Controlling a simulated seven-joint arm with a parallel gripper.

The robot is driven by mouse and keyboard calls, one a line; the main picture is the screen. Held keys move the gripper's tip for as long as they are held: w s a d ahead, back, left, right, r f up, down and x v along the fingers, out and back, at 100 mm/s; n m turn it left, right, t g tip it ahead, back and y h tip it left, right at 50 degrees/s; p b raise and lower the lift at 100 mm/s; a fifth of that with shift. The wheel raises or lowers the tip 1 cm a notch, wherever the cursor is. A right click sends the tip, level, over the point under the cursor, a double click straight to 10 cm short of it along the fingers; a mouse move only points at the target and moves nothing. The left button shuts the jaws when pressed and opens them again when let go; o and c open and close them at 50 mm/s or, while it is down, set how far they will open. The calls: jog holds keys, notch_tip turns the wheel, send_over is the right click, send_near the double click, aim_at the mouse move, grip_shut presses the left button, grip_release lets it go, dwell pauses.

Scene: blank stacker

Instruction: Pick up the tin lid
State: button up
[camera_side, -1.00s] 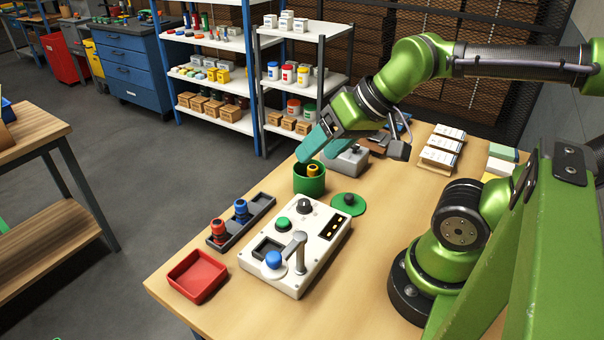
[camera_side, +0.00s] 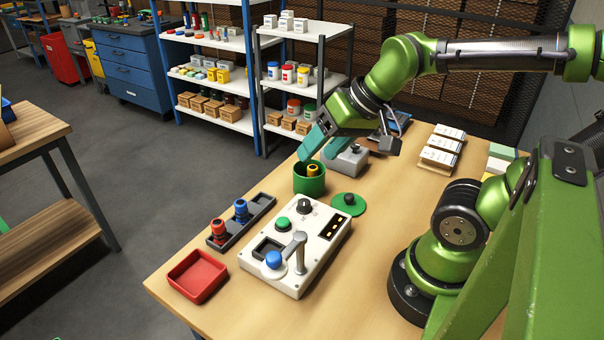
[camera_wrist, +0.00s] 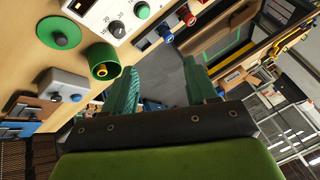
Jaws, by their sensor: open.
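The tin lid (camera_side: 348,204) is a green disc with a dark knob, flat on the wooden table to the right of the green tin (camera_side: 309,179). It also shows at the upper left of the wrist view (camera_wrist: 59,28). The tin stands upright and open, with a yellow and black piece (camera_side: 312,170) inside; the wrist view shows the tin too (camera_wrist: 103,62). My gripper (camera_side: 310,146) has teal fingers and is above and behind the tin, apart from the lid. In the wrist view its fingers (camera_wrist: 163,92) are spread with nothing between them.
A white control panel (camera_side: 318,227) with knobs and a lever stands in front of the lid. A dark rack (camera_side: 262,208) holds red and blue pieces, and a red tray (camera_side: 198,275) is near the front edge. A grey box with a knob (camera_side: 347,161) is behind the lid.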

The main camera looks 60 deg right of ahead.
jog(key=w+d+f+m+g+h, duration=0.15)
jog(key=d+f+m+g, duration=0.25)
jog(key=d+m, duration=0.6)
jog(key=m+g, duration=0.3)
jog(key=m, duration=0.9)
send_over(349, 195)
jog(key=f, duration=0.1)
notch_tip(349, 195, down, 17)
jog(key=shift+s+r, duration=0.1)
jog(key=shift+c, duration=0.2)
grip_shut()
jog(key=shift+r, duration=0.1)
